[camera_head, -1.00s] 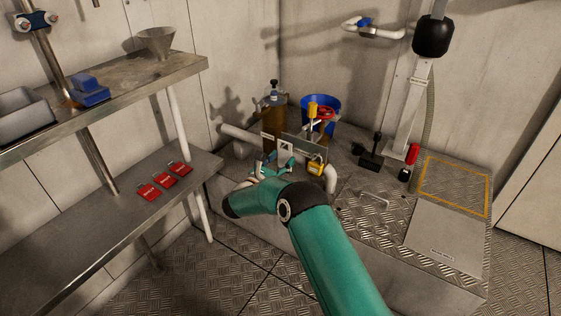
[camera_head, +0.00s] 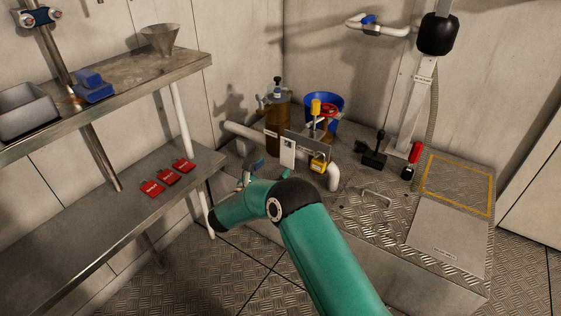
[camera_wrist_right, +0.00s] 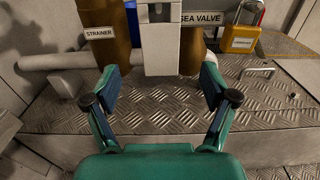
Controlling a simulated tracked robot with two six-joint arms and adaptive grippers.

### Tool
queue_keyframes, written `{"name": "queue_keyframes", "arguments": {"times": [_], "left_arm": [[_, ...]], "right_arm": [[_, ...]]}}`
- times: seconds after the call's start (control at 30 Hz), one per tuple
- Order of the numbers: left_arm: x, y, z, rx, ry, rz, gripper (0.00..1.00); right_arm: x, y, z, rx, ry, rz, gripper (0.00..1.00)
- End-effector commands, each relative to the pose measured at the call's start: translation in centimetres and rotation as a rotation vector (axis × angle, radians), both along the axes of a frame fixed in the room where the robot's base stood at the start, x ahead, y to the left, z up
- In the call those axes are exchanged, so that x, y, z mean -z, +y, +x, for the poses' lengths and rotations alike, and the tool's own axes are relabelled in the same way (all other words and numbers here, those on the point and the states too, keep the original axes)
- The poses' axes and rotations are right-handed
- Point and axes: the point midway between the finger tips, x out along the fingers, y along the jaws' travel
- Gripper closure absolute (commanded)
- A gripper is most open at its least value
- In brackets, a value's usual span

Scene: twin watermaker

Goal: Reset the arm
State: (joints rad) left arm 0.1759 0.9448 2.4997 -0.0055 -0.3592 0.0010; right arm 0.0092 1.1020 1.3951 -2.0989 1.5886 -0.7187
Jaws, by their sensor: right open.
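My right arm reaches from the bottom of the head view toward the raised metal platform. My right gripper shows in part in the head view (camera_head: 251,172), partly hidden behind my own arm. In the right wrist view the right gripper (camera_wrist_right: 158,92) is open, its two fingers wide apart with nothing between them. A white box on the pipework (camera_wrist_right: 161,40) stands beyond the fingertips, apart from them. My left gripper is not in view.
A yellow padlock (camera_head: 319,163) hangs by the sea valve sign (camera_wrist_right: 200,18). A brown strainer (camera_head: 278,125) and blue bucket (camera_head: 323,105) stand behind. Red tags (camera_head: 168,177) lie on the lower shelf (camera_head: 105,225) at left. A handle (camera_head: 377,196) rises from the platform.

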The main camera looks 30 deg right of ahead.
Motion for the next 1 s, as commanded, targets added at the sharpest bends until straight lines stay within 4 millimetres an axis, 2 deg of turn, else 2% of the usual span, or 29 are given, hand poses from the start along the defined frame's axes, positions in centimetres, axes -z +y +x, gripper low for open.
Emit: {"name": "queue_keyframes", "arguments": {"times": [0.1, 0.3, 0.53, 0.63, 0.77, 0.83, 0.97, 1.0], "left_arm": [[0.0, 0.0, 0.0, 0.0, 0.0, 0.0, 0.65], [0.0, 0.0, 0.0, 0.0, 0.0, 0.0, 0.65], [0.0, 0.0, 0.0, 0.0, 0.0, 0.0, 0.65], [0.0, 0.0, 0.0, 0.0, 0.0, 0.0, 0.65], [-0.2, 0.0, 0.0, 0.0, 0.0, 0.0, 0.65], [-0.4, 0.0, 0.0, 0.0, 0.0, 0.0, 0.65], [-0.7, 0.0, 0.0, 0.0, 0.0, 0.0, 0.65], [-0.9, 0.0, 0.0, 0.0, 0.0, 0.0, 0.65]], "right_arm": [[0.0, 2.3, -0.9, -0.004, 0.002, 0.0, 0.15], [0.0, 4.7, -1.9, -0.001, 0.001, 0.001, 0.15], [0.2, 5.3, -2.3, 0.001, 0.003, 0.004, 0.15], [1.4, 5.1, -2.7, 0.006, 0.027, 0.044, 0.15], [5.5, 4.7, -4.6, 0.032, 0.104, 0.19, 0.15], [8.9, 4.7, -6.7, 0.066, 0.162, 0.318, 0.15], [15.9, 6.3, -12.7, 0.185, 0.26, 0.622, 0.15], [17.8, 7.2, -15.0, 0.239, 0.281, 0.724, 0.15]]}}
